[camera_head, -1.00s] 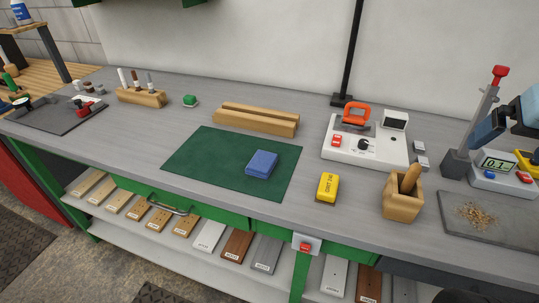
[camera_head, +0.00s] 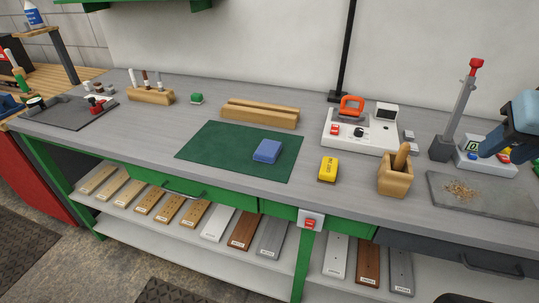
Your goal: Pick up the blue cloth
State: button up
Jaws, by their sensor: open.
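The blue cloth (camera_head: 267,151) is a small, folded, block-like pad. It lies flat on the right part of the dark green mat (camera_head: 215,150) on the grey workbench, in full view. Part of my blue arm shows at the right edge, above the bench's right end and well apart from the cloth. My gripper's fingers cannot be made out in this view. Nothing touches or covers the cloth.
A yellow block (camera_head: 328,168) lies right of the mat, with a wooden pot (camera_head: 395,181) beyond it. A wooden holder (camera_head: 260,113) and a white device (camera_head: 350,138) stand behind. Bare bench lies in front of the mat.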

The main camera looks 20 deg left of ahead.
aim_at(268, 152)
jog(key=z, duration=0.25)
jog(key=k, duration=0.15)
jog(key=z, duration=1.55)
jog(key=k, duration=1.3)
jog(key=u, duration=1.45)
jog(key=i, duration=1)
jog(key=z, duration=0.05)
